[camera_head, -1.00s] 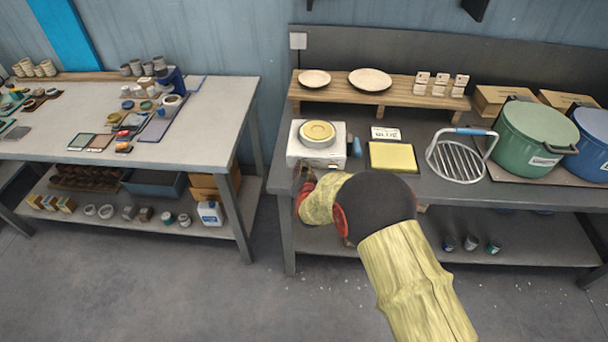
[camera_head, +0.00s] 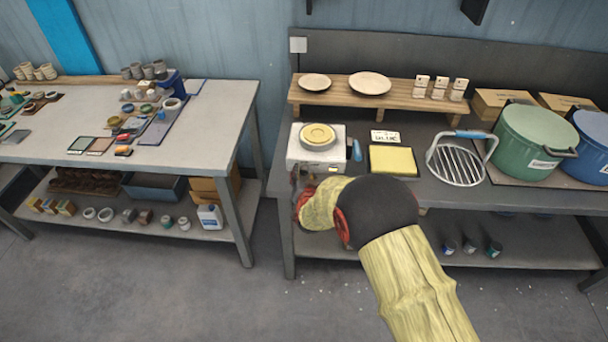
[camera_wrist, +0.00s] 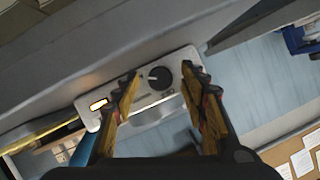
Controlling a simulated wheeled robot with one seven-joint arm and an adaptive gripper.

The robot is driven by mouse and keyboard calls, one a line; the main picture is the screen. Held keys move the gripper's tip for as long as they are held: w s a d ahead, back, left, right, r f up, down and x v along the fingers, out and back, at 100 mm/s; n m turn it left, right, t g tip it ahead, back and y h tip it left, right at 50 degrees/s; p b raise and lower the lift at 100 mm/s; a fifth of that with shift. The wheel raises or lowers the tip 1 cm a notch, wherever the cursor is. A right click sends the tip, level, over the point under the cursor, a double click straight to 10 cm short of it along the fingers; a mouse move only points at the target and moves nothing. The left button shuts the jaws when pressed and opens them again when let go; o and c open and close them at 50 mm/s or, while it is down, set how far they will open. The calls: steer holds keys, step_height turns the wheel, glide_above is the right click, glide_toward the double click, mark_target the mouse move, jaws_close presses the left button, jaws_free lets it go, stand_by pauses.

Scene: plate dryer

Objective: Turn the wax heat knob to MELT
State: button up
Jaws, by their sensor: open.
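The wax heater is a white box (camera_head: 301,151) at the left end of the right bench, with a round pan of yellow wax (camera_head: 318,134) on top. The setting labels are too small to read. My gripper (camera_wrist: 162,73) is open, its two fingers on either side of the knob in the picture; I cannot tell whether they touch it. In the head view my arm mostly hides my gripper and the knob.
A blue-handled tool (camera_head: 356,150) and a yellow slab (camera_head: 393,160) lie right of the heater. A wire rack (camera_head: 459,162) and a green pot (camera_head: 533,139) stand farther right. The bench's front edge is close to my gripper.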

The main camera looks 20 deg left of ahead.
steer(key=v, duration=1.1)
steer(key=shift+s, duration=0.1)
steer(key=s+d+f+n+g+h, duration=0.1)
steer(key=s+f+n+g, duration=0.1)
steer(key=s+f+g, duration=0.5)
steer(key=s+d+n+g, duration=0.1)
steer(key=s+d+n, duration=0.1)
steer(key=s+d, duration=0.35)
steer(key=s+d+r+m+h, duration=0.1)
steer(key=s+d+r, duration=0.5)
steer(key=d+r, duration=0.4)
steer(key=s+d+r+m+h, duration=0.1)
steer(key=s+d+r+h, duration=0.1)
steer(key=s+d+r, duration=0.4)
steer(key=s+d+r+m+h, duration=0.1)
steer(key=s+d+r, duration=0.6)
steer(key=d+r, duration=0.7)
steer(key=d, duration=0.3)
steer(key=shift+r+m+t, duration=0.3)
steer(key=shift+r+t, duration=0.1)
